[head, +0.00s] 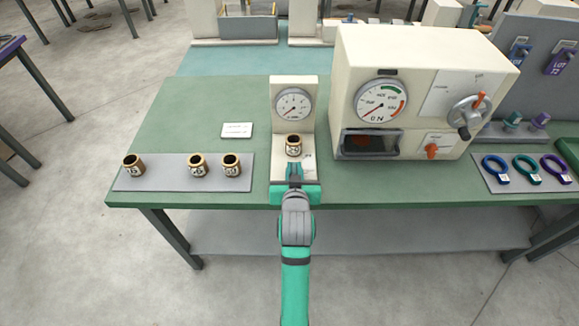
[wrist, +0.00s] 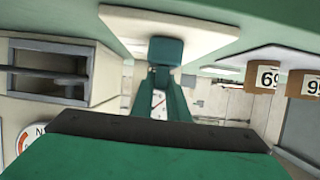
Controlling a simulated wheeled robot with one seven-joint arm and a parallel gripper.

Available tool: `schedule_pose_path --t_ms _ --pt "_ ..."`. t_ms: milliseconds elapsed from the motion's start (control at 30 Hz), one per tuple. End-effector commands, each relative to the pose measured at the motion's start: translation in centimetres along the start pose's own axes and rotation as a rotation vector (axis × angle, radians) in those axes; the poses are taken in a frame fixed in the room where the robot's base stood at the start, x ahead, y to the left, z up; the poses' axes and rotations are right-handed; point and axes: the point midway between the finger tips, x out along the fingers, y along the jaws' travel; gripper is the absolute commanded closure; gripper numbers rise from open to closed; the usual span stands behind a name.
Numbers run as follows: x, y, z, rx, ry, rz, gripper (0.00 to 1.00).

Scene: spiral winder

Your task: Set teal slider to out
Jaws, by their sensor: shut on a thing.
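The teal slider (wrist: 166,51) shows in the wrist view as a small dark teal block against the cream base plate (wrist: 120,22) of the gauge stand. My gripper (wrist: 166,72) is shut on it, one finger on each side. In the head view my gripper (head: 294,172) is at the front end of that stand's base, near the table's front edge. There my gripper hides the slider, so its setting and any in or out marks cannot be read. The stand's dial (head: 293,104) rises behind, with a brass numbered bobbin (head: 293,146) on the base.
Several brass bobbins stand on a grey mat (head: 215,182) to the left. A large cream machine (head: 415,90) with a gauge, crank and orange knob is close on the right. Coloured rings lie on another mat (head: 540,184). A white card (head: 237,130) lies behind left.

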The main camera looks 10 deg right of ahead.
Motion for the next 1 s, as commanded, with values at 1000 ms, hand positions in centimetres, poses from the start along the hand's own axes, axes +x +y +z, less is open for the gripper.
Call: schedule_pose_path --t_ms 1000 --pt "-7.1 0.0 0.1 -0.001 -0.003 0.000 0.67"
